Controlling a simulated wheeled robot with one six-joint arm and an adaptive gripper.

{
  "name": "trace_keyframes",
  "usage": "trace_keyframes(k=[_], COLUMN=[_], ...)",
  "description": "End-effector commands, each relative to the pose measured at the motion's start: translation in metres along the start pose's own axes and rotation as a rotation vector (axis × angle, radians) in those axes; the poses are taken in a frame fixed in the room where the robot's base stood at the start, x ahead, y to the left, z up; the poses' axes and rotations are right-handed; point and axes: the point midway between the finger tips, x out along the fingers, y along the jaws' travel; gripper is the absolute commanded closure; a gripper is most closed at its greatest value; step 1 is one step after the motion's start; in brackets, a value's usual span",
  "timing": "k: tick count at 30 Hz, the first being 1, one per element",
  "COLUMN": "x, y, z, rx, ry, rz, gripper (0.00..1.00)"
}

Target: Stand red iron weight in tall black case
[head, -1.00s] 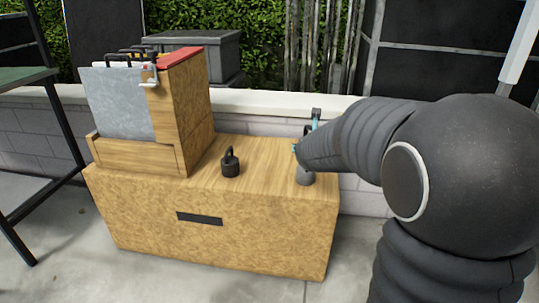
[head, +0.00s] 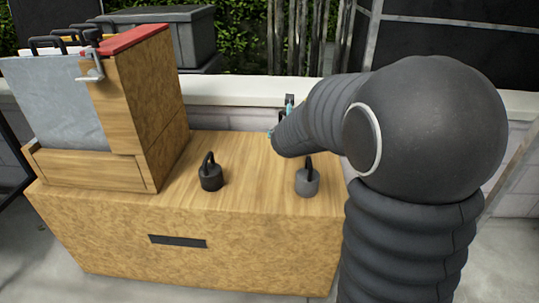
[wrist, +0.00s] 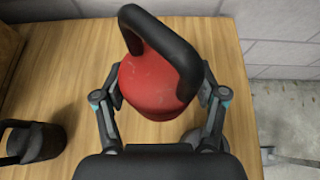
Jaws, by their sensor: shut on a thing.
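The red iron weight (wrist: 158,80), with its thick black loop handle, is held upright between the two fingers of my gripper (wrist: 160,96) in the wrist view. The fingers press on its sides, below the handle. In the head view my gripper (head: 284,116) is at the back right of the wooden chest, mostly hidden behind my arm, and the red body of the weight is hidden there. I cannot make out for certain a tall black case in either view.
A black weight (head: 211,174) and a grey weight (head: 307,180) stand on the wooden chest top (head: 255,190). A tall wooden unit (head: 150,95) with a red top and grey panel stands at left. A dark lidded box (head: 190,40) is behind it, near the low wall (head: 235,92).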

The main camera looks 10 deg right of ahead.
Motion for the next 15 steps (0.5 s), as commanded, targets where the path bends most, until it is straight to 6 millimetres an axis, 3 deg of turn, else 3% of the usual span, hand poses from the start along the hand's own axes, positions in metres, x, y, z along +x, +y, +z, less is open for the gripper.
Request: trace_keyframes(k=[15], x=[0.049], y=[0.069], z=[-0.02], rx=[0.0], ry=[-0.006], rz=[-0.001], gripper=[0.99])
